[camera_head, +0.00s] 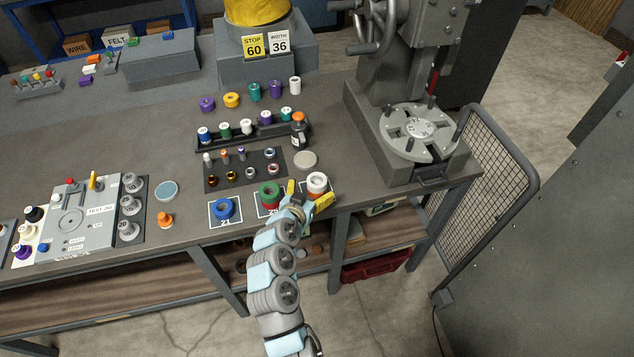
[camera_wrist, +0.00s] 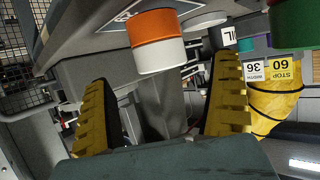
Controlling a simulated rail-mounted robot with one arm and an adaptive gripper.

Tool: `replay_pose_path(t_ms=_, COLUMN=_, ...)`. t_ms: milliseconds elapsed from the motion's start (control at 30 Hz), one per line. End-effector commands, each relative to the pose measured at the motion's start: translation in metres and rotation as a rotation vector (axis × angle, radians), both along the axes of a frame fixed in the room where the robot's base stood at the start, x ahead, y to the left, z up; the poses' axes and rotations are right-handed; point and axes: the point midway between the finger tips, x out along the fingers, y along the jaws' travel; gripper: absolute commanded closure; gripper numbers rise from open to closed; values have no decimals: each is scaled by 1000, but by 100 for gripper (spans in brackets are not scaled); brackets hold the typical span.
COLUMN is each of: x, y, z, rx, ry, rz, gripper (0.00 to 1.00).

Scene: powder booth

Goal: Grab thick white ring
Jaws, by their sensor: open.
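A thick white ring (camera_head: 317,180) sits on top of an orange ring (camera_head: 316,191) near the front edge of the bench. In the wrist view the picture is upside down, with the white ring (camera_wrist: 162,57) below the orange ring (camera_wrist: 155,25). My gripper (camera_head: 307,196) is open at the front of this stack, its yellow fingers spread to either side. In the wrist view my gripper (camera_wrist: 162,72) has nothing between its fingers, and the stack shows beyond them. The fingers do not visibly touch the ring.
A green-and-red stack (camera_head: 269,195) stands close to the left of my gripper, and a blue ring (camera_head: 223,208) lies further left. A pale disc (camera_head: 305,159) and a dark tray (camera_head: 245,170) of small parts lie behind. A grey machine (camera_head: 410,130) stands right.

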Motion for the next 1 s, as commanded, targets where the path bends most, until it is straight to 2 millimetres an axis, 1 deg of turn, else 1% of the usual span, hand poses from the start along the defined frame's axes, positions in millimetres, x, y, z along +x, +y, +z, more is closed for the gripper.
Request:
replay_pose_path(t_ms=167, x=9, y=-3, z=0, rx=1, ry=-2, rz=1, gripper=6)
replay_pose_path(t_ms=367, x=27, y=-10, z=-2, rx=-1, ry=-2, rz=-2, gripper=6)
replay_pose_path(t_ms=600, x=43, y=-16, z=-11, rx=-2, ry=0, rz=-1, gripper=6)
replay_pose_path(t_ms=900, x=46, y=-17, z=-12, rx=0, ry=-2, rz=0, gripper=6)
replay_pose_path(t_ms=933, x=46, y=-17, z=-12, rx=0, ry=-2, rz=0, gripper=9)
replay_pose_path(t_ms=967, x=46, y=-17, z=-12, rx=0, ry=-2, rz=0, gripper=17)
replay_pose_path(t_ms=1000, x=46, y=-17, z=-12, rx=-1, ry=-2, rz=0, gripper=29)
